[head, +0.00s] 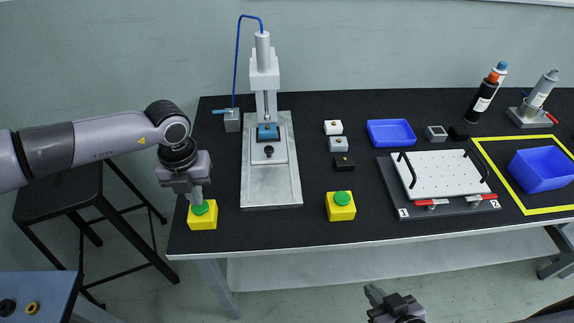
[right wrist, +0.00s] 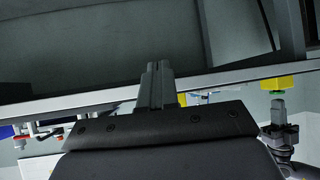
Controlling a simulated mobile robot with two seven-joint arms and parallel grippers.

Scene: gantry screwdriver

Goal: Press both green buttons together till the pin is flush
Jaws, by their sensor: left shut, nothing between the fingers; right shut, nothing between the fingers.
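A yellow box with a green button (head: 200,209) stands at the table's left front edge. My left gripper (head: 196,198) points down, shut and empty, its fingertips at this button; I cannot tell whether they touch. A second yellow box with a green button (head: 342,198) stands further right, with nothing over it. The press (head: 264,70) stands behind and between them, its ram over a blue block (head: 268,132); the pin is too small to make out. My right gripper (head: 373,294) is shut and empty, low in front of the table. Its fingers also show in the right wrist view (right wrist: 158,80).
The black table (head: 300,225) has a light front edge between my right gripper and the boxes. Small white and black blocks (head: 339,144), a blue tray (head: 391,133) and a white plate with handles (head: 440,174) lie to the right. A black stool (head: 60,195) stands left.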

